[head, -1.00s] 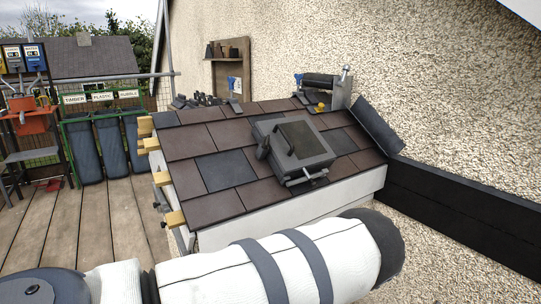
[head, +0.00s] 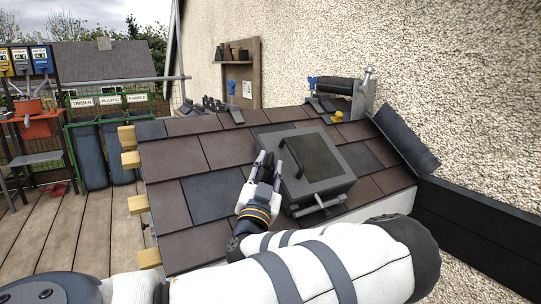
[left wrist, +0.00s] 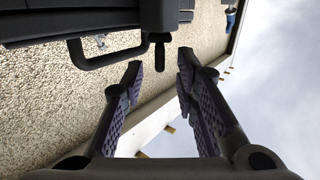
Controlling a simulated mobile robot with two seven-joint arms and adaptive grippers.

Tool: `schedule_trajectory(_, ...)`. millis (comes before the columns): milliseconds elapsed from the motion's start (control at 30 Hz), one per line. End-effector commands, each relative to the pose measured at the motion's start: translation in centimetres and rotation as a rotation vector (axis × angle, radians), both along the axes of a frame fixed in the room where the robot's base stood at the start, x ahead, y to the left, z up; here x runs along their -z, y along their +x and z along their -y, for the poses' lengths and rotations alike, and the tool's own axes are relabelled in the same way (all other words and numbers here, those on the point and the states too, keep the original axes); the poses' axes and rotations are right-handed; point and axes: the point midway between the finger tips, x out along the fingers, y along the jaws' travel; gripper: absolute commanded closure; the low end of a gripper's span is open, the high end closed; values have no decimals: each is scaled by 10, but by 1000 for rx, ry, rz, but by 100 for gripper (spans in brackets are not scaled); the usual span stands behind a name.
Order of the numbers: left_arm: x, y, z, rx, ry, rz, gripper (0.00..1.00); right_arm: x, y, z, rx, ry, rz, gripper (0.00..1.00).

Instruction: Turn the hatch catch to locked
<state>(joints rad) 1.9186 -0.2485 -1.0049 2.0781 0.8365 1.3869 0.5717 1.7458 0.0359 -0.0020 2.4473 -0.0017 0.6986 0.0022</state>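The dark grey hatch (head: 333,187) sits on the tiled roof, lid down. A grey bar fitting (head: 320,206) runs along its front edge. My left gripper (head: 270,163) is at the hatch's left side, fingers open and pointing up the roof. In the left wrist view, a short dark peg (left wrist: 160,52) hangs from a block on the hatch, in line with the gap between the open fingertips (left wrist: 161,66). It looks like the catch; contact is not visible. A U-shaped handle (left wrist: 105,62) is left of it. My right gripper is out of view.
Brown and grey tiles (head: 215,190) surround the hatch. Yellow batten ends (head: 137,205) stick out on the left. A dark trough (head: 480,225) runs along the right. A yellow object (head: 338,116) lies beyond the hatch. My white left arm crosses the foreground.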

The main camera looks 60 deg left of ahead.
Motion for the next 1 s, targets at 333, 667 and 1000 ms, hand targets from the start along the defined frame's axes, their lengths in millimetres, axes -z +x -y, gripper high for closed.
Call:
schedule_trajectory(333,-13,27,-27,-1,-2,-4,72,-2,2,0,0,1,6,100)
schedule_trajectory(667,-13,27,-26,-1,-2,-4,100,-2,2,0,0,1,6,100)
schedule_trajectory(1000,-15,26,-26,19,-2,-14,100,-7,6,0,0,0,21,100)
